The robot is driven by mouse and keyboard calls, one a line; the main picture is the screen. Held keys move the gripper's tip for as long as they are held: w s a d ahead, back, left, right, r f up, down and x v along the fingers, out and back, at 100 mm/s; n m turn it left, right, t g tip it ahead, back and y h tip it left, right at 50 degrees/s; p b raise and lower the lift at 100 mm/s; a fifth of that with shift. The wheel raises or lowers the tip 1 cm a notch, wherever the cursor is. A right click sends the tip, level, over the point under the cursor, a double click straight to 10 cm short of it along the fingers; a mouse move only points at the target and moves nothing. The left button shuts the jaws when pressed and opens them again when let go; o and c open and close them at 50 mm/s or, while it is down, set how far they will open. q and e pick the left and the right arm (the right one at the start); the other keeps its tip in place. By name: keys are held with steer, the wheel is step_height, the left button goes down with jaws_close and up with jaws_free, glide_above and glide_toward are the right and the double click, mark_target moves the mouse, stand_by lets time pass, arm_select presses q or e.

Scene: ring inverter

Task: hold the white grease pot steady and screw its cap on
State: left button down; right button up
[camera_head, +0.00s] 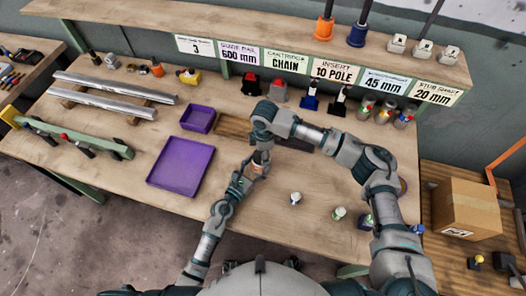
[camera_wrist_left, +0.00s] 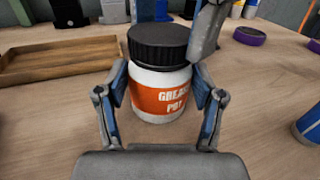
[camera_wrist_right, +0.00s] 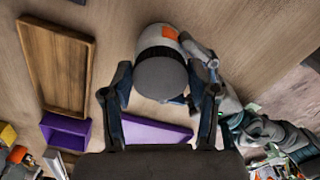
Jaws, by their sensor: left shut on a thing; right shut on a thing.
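The white grease pot (camera_wrist_left: 158,92) has an orange label and stands upright on the bench in the left wrist view. Its black ribbed cap (camera_wrist_left: 160,42) sits level on top; the thread is hidden. My left gripper (camera_wrist_left: 162,98) is shut on the pot's body, one finger at each side. My right gripper (camera_wrist_right: 162,88) is shut on the cap from above, its fingers on either side of the cap's dark top (camera_wrist_right: 162,79). In the head view the pot (camera_head: 260,158) is small and partly hidden between both grippers.
A wooden tray (camera_wrist_left: 58,62) lies close to the pot. A large purple tray (camera_head: 181,168) and a smaller purple bin (camera_head: 197,119) are to the left. Small bottles (camera_head: 296,198) (camera_head: 339,213) stand to the right. A labelled shelf (camera_head: 250,47) runs along the back.

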arm_select(q)
steer(key=shift+w+a+r, duration=0.1)
steer(key=shift+a+r, duration=0.05)
arm_select(e)
steer(key=m, duration=0.5)
steer(key=shift+s+a+f+m, duration=0.1)
steer(key=shift+s+m, duration=0.2)
steer(key=shift+s, duration=0.05)
steer(key=o, duration=1.3)
steer(key=shift+w, duration=0.1)
steer(key=shift+r, duration=2.35)
steer(key=shift+c, duration=0.3)
